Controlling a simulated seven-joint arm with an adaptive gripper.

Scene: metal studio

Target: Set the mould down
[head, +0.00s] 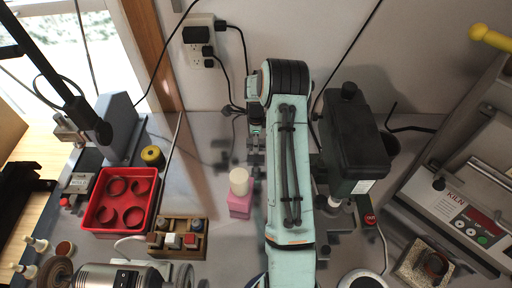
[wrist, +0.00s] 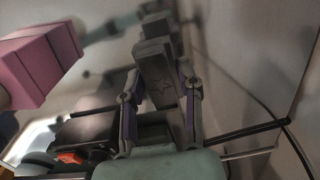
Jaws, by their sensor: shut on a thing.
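In the head view my gripper (head: 256,150) is beside my arm's upper end, near the back wall, and is partly hidden by the arm. I cannot make out the mould clearly there. What lies directly under the mould, and whether it touches anything, I cannot tell.
A pink block (head: 240,206) with a pale cylinder (head: 239,181) on top stands left of my gripper. A dark machine (head: 352,140) and a kiln (head: 470,229) stand right.

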